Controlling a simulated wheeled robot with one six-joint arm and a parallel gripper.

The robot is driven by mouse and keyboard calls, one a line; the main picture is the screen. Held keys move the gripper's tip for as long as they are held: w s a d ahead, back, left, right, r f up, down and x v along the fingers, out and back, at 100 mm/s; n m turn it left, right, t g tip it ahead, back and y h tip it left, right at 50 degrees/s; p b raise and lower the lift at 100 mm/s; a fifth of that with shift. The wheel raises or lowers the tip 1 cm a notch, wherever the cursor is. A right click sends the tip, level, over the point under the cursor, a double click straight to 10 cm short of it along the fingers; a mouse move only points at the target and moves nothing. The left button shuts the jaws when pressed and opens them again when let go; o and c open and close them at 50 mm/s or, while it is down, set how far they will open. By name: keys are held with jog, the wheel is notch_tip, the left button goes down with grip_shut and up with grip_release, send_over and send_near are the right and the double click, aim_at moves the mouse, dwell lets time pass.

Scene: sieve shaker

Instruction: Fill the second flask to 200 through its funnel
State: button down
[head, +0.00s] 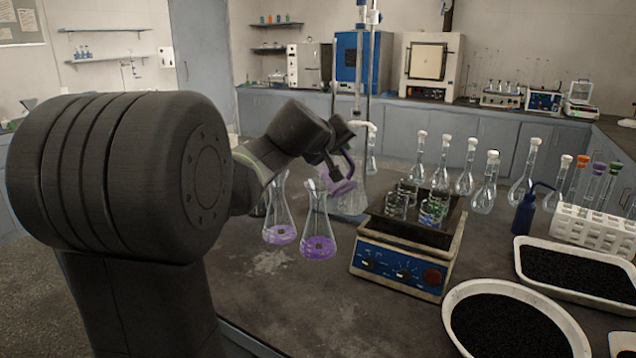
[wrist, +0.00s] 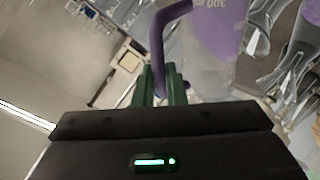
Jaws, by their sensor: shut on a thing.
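My gripper (head: 336,172) is shut on the purple handle (wrist: 157,40) of a clear jug. The jug (wrist: 215,28) holds purple liquid and carries a "300 ml" mark, seen rotated in the wrist view. In the head view the jug (head: 342,186) hangs tilted above the bench, partly hidden by my gripper. Two conical flasks stand below and left of it. The left flask (head: 281,234) and the right flask (head: 318,246) each hold purple liquid near the bottom. A funnel (head: 316,187) sits in the right flask's mouth. I cannot tell whether liquid is flowing.
A blue hotplate-like device (head: 402,265) with glassware on top stands to the right. Several white-stoppered volumetric flasks (head: 466,178) stand behind it. A round tray (head: 452,300) and a rectangular tray (head: 520,262) hold black granules. A stand (head: 367,95) rises behind the jug.

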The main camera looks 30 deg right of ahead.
jog(key=shift+w+a+n+g+p, duration=0.1)
jog(key=shift+w+n+g+p, duration=0.45)
jog(key=shift+p, duration=1)
dwell(3.1)
jog(key=f+b, duration=0.1)
jog(key=b, duration=0.2)
jog(key=shift+s+m+t, duration=0.35)
jog(key=shift+s, duration=0.05)
jog(key=s+m+t+b, duration=0.1)
jog(key=b, duration=0.2)
jog(key=shift+s+b, duration=0.1)
jog(key=shift+b, duration=0.3)
jog(key=shift+s+r, duration=0.1)
jog(key=shift+r+t, duration=0.25)
jog(key=shift+t, duration=0.05)
jog(key=b, duration=0.2)
jog(key=s+f+m+b, duration=0.1)
jog(key=shift+d+f+t+b, duration=0.25)
jog(key=shift+f+t+b, duration=0.05)
jog(key=shift+b, duration=0.1)
jog(key=s+d+f+m+t+h+b, duration=0.1)
jog(key=s+f+m+t+h+b, duration=0.1)
jog(key=b, duration=1)
jog(key=s+f+m+t, duration=0.1)
jog(key=s+f+m, duration=0.1)
jog(key=s+m, duration=0.1)
jog(key=shift+s+f+m+t+h+b, duration=0.2)
jog(key=shift+s+m+t+h+b, duration=0.15)
jog(key=shift+s, duration=0.45)
